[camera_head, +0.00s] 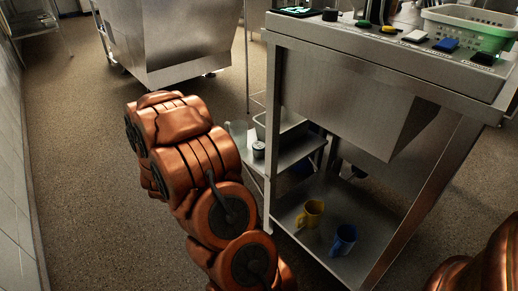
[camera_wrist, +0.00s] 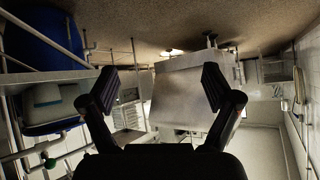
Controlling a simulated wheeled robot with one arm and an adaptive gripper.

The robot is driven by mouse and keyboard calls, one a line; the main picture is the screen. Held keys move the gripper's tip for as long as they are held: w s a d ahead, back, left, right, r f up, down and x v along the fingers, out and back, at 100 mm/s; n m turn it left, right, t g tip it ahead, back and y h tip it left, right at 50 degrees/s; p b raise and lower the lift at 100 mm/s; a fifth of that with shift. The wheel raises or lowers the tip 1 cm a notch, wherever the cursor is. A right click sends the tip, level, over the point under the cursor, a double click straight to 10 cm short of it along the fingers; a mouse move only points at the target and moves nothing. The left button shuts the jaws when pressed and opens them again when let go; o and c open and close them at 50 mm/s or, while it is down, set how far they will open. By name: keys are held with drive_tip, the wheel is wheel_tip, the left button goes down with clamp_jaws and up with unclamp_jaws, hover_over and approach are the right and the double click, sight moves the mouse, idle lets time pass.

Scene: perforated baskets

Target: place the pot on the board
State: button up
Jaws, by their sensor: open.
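I cannot make out a pot for certain in either view. I cannot tell which thing is the board; a dark flat piece with a light pattern (camera_head: 296,11) lies at the far left corner of the steel table (camera_head: 350,42) in the head view. My gripper (camera_wrist: 160,90) shows in the wrist view with its two dark fingers wide apart and nothing between them. It faces across the room, towards a steel cabinet some way off. In the head view my arm shows, but the gripper does not.
Small coloured items, including a blue one (camera_head: 446,44), line the table top near a pale green perforated basket (camera_head: 470,27). A yellow mug (camera_head: 309,214) and a blue mug (camera_head: 343,240) stand on the lower shelf. Open floor (camera_head: 85,130) lies left; a steel cabinet (camera_head: 190,35) stands behind.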

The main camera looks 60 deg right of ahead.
drive_tip(key=s+d+f+m+g+h, duration=0.15)
drive_tip(key=s+d+h, duration=0.35)
drive_tip(key=d, duration=0.6)
drive_tip(key=m+g+h+p, duration=0.1)
drive_tip(key=g+h, duration=0.1)
drive_tip(key=h, duration=0.3)
approach(259, 145)
drive_tip(key=shift+w+d+f+b, duration=0.1)
drive_tip(key=shift+w+d+b, duration=0.15)
drive_tip(key=shift+d, duration=0.55)
drive_tip(key=shift+w+d+f+b, duration=0.1)
drive_tip(key=shift+w+d+b, duration=0.15)
drive_tip(key=shift+d, duration=0.55)
drive_tip(key=shift+w+d+b, duration=0.15)
drive_tip(key=shift+w+d, duration=0.05)
drive_tip(key=shift+d, duration=0.55)
drive_tip(key=shift+d+f+b, duration=0.1)
drive_tip(key=shift+d+b, duration=0.35)
drive_tip(key=shift+d, duration=0.7)
drive_tip(key=shift+d+f+b, duration=0.15)
drive_tip(key=shift+d+b, duration=0.3)
drive_tip(key=shift+d, duration=0.65)
drive_tip(key=shift+w+d, duration=0.2)
drive_tip(key=shift+d, duration=0.2)
drive_tip(key=c, duration=1.4)
drive_tip(key=shift+r, duration=0.2)
